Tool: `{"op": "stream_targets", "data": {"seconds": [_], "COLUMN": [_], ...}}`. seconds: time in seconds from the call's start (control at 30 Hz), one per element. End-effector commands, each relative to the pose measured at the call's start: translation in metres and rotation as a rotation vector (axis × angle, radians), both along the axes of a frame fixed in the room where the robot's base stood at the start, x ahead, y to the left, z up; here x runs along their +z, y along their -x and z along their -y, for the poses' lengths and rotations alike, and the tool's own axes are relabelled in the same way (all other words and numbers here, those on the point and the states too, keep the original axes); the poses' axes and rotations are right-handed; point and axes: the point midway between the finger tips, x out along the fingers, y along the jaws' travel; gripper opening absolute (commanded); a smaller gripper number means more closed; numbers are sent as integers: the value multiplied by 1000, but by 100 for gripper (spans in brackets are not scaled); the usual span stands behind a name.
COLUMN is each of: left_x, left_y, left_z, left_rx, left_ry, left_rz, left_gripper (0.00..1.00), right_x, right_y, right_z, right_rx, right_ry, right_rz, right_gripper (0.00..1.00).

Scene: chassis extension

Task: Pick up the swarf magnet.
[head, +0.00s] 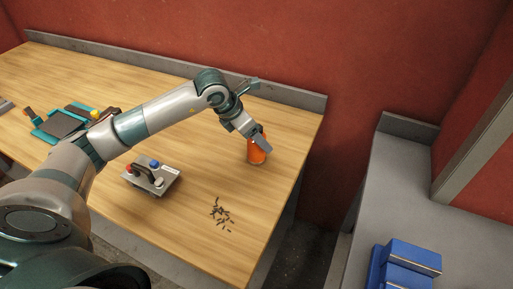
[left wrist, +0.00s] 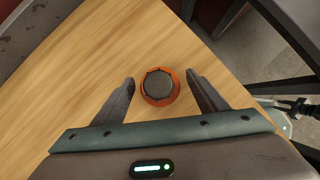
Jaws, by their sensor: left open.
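An orange cylinder (head: 256,153) with a dark round top, which I take to be the swarf magnet, stands upright near the right end of the wooden bench. My left gripper (head: 258,138) is over it from above and hides part of its top. In the left wrist view the cylinder (left wrist: 159,87) lies between the tips of my open left gripper (left wrist: 160,78), with a gap on each side. My right gripper is not in view.
A pile of dark swarf (head: 221,212) lies on the bench (head: 205,250) near its front. A grey block with a black handle and coloured knobs (head: 151,177) stands to the left. Teal-edged trays (head: 62,125) lie further left. A raised ledge (head: 290,96) runs behind. Blue boxes (head: 408,262) stand right.

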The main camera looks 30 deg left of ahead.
Motion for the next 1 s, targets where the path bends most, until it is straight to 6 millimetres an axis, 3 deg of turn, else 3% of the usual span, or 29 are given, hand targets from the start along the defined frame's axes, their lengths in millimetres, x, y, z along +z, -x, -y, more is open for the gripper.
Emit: {"op": "stream_targets", "data": {"seconds": [0.13,0.3,0.4,0.8,1.0], "left_x": [0,0,1,5,19], "left_y": [0,0,0,-1,-1], "left_z": [0,0,0,0,0], "left_rx": [0,0,0,0,-1], "left_ry": [0,0,1,0,0], "left_rz": [0,0,1,3,6], "left_gripper": [64,23,6,6,6], "right_x": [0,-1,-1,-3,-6], "right_y": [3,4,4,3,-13], "right_z": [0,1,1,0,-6], "right_rx": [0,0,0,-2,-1], "right_ry": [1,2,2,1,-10], "right_rz": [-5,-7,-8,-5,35], "right_gripper": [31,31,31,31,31]}}
